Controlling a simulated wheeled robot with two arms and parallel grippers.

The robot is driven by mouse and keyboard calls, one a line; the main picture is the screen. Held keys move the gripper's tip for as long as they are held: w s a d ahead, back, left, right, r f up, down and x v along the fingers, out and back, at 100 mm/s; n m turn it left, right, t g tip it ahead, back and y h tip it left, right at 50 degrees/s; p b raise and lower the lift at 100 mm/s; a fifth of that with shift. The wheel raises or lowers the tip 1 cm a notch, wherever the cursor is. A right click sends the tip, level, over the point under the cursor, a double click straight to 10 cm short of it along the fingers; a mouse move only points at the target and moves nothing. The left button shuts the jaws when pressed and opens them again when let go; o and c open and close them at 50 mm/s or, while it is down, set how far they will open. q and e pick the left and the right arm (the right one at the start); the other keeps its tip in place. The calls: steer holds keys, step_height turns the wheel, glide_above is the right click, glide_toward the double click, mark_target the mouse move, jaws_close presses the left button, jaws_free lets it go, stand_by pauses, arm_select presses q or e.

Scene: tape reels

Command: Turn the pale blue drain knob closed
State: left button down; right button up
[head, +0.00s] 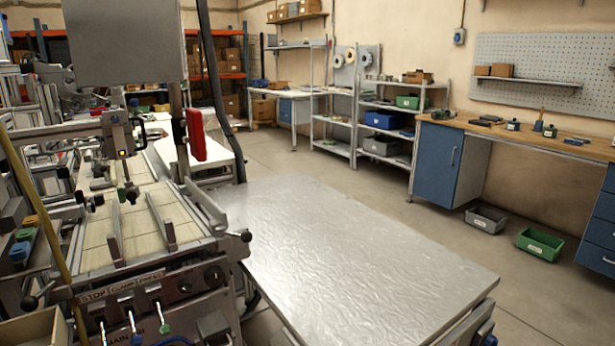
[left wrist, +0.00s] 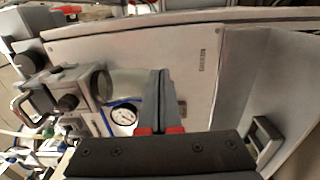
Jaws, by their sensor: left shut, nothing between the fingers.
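I cannot make out the pale blue drain knob for certain in either view. In the left wrist view my left gripper (left wrist: 159,80) is shut and empty, its dark fingers together in front of a pale machine panel (left wrist: 190,55). Just left of the fingers is a cloudy cylindrical bowl (left wrist: 127,84) with a grey metal collar; its right end is hidden behind the fingers. A round white gauge (left wrist: 124,116) and a thin blue tube (left wrist: 104,120) lie below the bowl. Neither gripper shows in the head view.
In the head view a machine bench (head: 205,275) with small levers on its front stands at left. A bare metal table (head: 350,260) is beside it. Grey (head: 485,219) and green bins (head: 540,245) lie on the floor. In the wrist view a handle (left wrist: 268,135) sits at right.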

arm_select(q)
steer(key=shift+s+a, duration=0.15)
steer(key=shift+a, duration=0.1)
steer(key=shift+r+b, duration=0.2)
steer(key=shift+b, duration=0.15)
stand_by(0.3)
steer(key=shift+r+b, duration=0.25)
steer(key=shift+b, duration=0.05)
steer(key=p+v, duration=0.1)
steer(key=v, duration=0.5)
steer(key=shift+w+d, duration=0.25)
steer(key=shift+d, duration=0.15)
steer(key=shift+a, duration=0.1)
